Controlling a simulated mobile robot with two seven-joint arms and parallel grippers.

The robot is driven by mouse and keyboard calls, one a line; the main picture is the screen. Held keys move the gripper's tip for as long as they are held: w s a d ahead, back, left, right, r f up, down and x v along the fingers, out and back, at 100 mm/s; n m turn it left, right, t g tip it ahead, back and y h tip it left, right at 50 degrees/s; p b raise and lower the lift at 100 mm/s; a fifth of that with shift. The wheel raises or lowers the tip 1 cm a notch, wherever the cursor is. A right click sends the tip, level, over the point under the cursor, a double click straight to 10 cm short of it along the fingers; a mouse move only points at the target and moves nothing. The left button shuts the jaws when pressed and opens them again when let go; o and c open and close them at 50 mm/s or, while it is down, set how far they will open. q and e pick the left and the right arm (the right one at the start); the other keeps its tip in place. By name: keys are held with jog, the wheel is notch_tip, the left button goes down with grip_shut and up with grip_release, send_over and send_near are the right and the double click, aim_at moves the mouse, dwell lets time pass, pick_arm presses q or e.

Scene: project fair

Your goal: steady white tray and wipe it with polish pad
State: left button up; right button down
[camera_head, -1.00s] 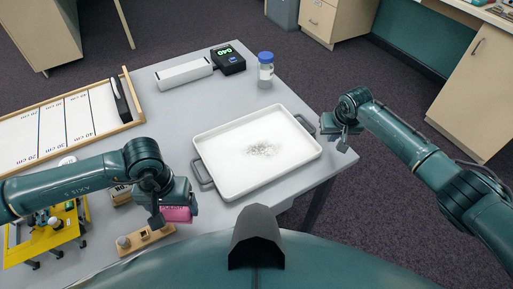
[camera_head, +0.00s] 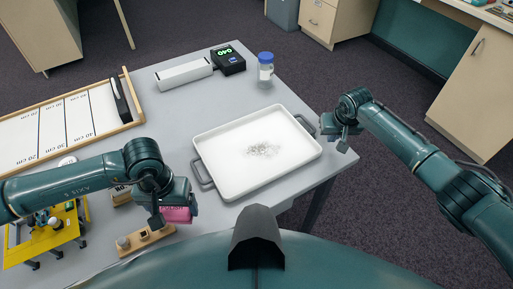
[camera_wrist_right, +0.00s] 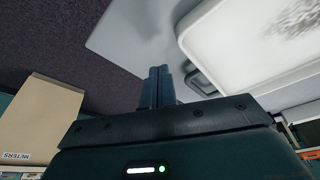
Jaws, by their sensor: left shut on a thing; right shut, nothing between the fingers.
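The white tray (camera_head: 225,172) lies flat on the grey table with a grey smudge of dirt (camera_head: 263,149) near its middle. It has a dark handle at each short end. My left gripper (camera_head: 172,214) is left of the tray and shut on the pink polish pad (camera_head: 177,215), which is partly hidden by the fingers. My right gripper (camera_head: 343,140) is just off the tray's right handle (camera_head: 305,125). In the right wrist view my right gripper (camera_wrist_right: 158,88) is shut and empty, beside the tray's handle (camera_wrist_right: 203,82) and apart from the tray's rim (camera_wrist_right: 200,50).
A blue-capped jar (camera_head: 265,72) stands behind the tray, near a black display box (camera_head: 228,60) and a white bar (camera_head: 184,74). A marked board (camera_head: 62,125), yellow stand (camera_head: 45,235) and wooden block (camera_head: 146,240) are at left. The table's right edge is close to the tray.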

aim_at(328, 148)
pick_arm(q)
jog(key=shift+f+b, duration=1.25)
pick_arm(e)
jog(key=shift+f, duration=2)
pick_arm(q)
jog(key=shift+r, duration=0.15)
pick_arm(e)
jog(key=shift+r, duration=0.15)
pick_arm(q)
notch_tip(328, 148, up, 7)
jog(key=p, duration=0.7)
pick_arm(e)
notch_tip(328, 148, up, 6)
jog(key=shift+f, duration=0.1)
pick_arm(q)
jog(key=shift+f, duration=0.2)
